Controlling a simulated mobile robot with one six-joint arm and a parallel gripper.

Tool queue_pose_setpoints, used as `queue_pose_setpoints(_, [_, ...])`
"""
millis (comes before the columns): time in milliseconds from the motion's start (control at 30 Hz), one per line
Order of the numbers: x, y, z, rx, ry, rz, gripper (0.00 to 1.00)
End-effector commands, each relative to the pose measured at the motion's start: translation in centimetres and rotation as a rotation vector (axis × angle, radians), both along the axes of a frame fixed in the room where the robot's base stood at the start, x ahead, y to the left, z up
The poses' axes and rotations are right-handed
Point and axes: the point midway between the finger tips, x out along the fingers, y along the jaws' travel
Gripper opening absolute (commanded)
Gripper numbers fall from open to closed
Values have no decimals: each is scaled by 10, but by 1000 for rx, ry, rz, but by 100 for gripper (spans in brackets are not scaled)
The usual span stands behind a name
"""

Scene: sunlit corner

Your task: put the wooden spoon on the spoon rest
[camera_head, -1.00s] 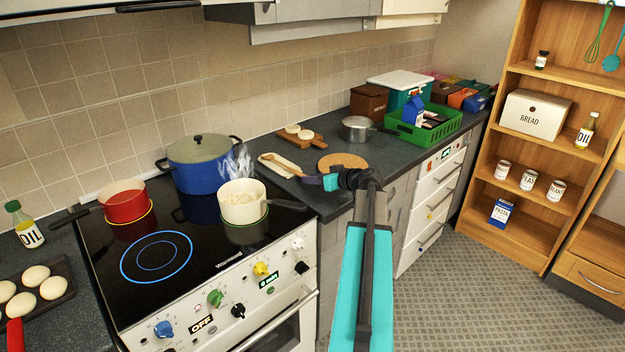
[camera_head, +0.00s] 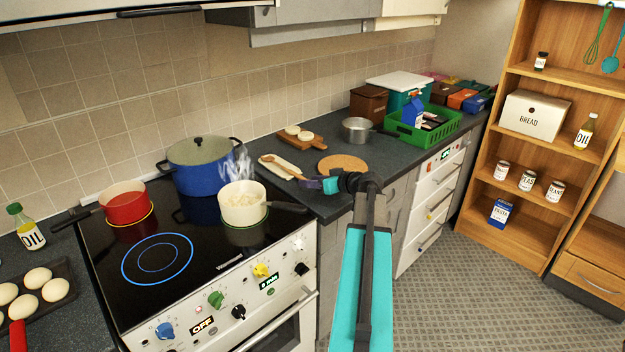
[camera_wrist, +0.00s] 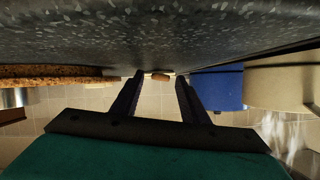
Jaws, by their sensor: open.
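The wooden spoon (camera_head: 295,173) lies on the counter side right of the hob, its bowl at the upper left and its handle toward my gripper. It appears to lie over the pale, elongated spoon rest (camera_head: 279,169); exact contact is too small to tell. My gripper (camera_head: 306,182) is low over the counter at the handle end, open. In the wrist view, which is upside down, the fingers (camera_wrist: 160,88) stand apart, and a small brown end of the spoon (camera_wrist: 160,77) shows in the gap, seemingly beyond the tips and not clasped.
A round cork mat (camera_head: 343,163) lies right of the spoon. A steaming cream pot (camera_head: 243,211) and blue pot (camera_head: 205,176) stand on the hob to the left. A board (camera_head: 302,140), a metal pan (camera_head: 357,130) and a green crate (camera_head: 428,130) are farther back.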

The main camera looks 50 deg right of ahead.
Motion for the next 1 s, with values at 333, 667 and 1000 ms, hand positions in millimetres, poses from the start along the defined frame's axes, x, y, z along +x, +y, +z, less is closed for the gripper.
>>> queue_pose_setpoints(333, [-46, -3, 18, -3, -2, -4, 41])
queue_pose_setpoints(667, [-95, -3, 40, -1, -2, -3, 41])
queue_pose_setpoints(1000, [-124, -3, 53, -1, -2, -1, 41])
